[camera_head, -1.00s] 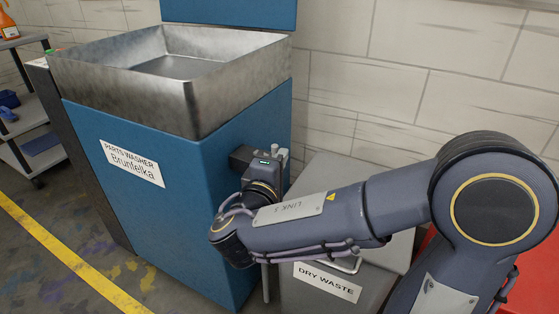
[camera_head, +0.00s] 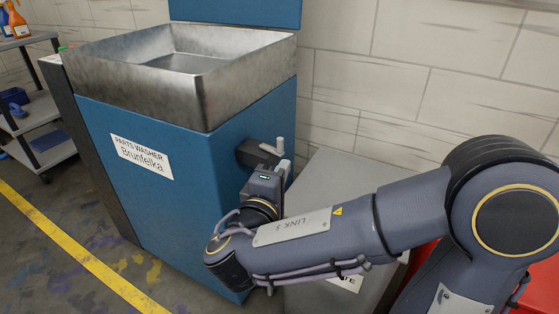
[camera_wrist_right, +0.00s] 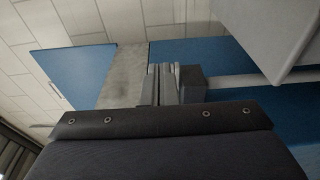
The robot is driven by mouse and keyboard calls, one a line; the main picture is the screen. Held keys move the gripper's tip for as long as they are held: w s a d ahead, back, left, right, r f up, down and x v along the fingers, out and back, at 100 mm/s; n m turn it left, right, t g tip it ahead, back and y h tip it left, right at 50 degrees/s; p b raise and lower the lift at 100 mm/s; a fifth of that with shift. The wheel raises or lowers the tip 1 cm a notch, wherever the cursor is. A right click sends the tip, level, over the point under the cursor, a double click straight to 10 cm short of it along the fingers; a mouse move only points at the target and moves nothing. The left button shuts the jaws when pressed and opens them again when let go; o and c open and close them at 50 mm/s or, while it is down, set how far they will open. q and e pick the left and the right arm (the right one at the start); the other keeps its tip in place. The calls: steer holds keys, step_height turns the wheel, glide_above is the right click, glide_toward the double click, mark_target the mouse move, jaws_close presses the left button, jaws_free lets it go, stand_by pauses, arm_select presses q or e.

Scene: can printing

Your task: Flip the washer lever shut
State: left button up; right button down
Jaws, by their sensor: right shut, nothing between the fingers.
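The blue parts washer (camera_head: 215,185) stands left of centre, with a steel basin on top. A dark grey block (camera_head: 250,153) juts from its right side. A light grey lever (camera_head: 280,145) sits at the block with a short end pointing up. My right gripper (camera_head: 284,168) is just below and in front of the lever, mostly behind my own wrist; contact cannot be told. In the right wrist view the closed fingers (camera_wrist_right: 165,83) are beside a grey block (camera_wrist_right: 192,83), with nothing visible between them. My left gripper is out of view.
A grey dry waste bin (camera_head: 325,180) stands right of the washer, under my right forearm. A tiled wall is behind. A shelf cart (camera_head: 40,135) with bottles is at the far left. A yellow floor line runs along the clear floor at left.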

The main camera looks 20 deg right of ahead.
steer(key=s+a+p, duration=0.1)
steer(key=s, duration=0.5)
steer(key=shift+s, duration=0.3)
steer(key=shift+a, duration=0.1)
